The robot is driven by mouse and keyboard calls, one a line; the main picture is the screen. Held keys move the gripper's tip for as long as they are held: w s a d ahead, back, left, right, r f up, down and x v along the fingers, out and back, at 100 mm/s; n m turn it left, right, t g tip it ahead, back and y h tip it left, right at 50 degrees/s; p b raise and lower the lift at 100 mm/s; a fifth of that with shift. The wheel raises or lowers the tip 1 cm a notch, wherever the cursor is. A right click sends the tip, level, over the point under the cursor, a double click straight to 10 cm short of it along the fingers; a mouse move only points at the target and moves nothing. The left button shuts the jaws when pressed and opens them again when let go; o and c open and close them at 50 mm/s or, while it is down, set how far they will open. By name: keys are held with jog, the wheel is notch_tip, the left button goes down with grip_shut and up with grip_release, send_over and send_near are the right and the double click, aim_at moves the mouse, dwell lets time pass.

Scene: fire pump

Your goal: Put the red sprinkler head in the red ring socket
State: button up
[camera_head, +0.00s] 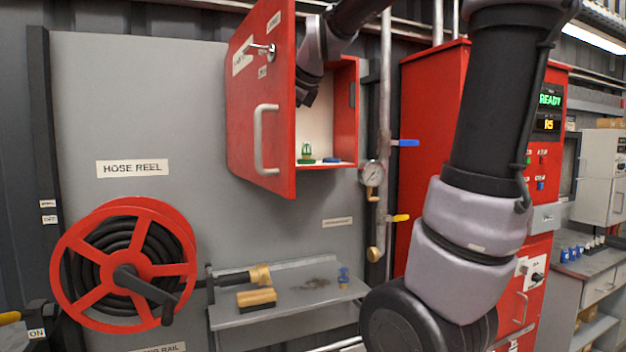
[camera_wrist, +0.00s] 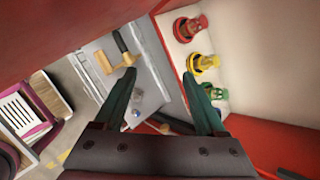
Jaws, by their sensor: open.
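A red sprinkler head (camera_wrist: 187,29) stands in the open red cabinet (camera_head: 346,110), at the top of a row along its pale floor in the wrist view. A red round base shows at its foot; I cannot tell whether this is the red ring socket or how the head sits in it. The red head is hidden in the head view. My gripper (camera_wrist: 159,73) is open, with nothing between its dark green fingers. It is at the cabinet opening, apart from the red head. In the head view my gripper (camera_head: 304,97) is partly hidden by the cabinet door.
A yellow head (camera_wrist: 205,63) and a green head (camera_wrist: 216,92) stand in the same row; a blue ring (camera_head: 332,160) is beside the green one. The open door (camera_head: 262,100) stands left of my gripper. A steel shelf (camera_head: 285,312) below holds a brush and a blue piece (camera_head: 343,275).

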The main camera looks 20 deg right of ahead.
jog(key=s+f+n, duration=0.6)
jog(key=s+n, duration=0.3)
jog(key=s, duration=0.1)
jog(key=s+d+f+n, duration=0.1)
jog(key=s+f+n, duration=0.5)
jog(key=s+n, duration=0.4)
jog(key=shift+g, duration=0.4)
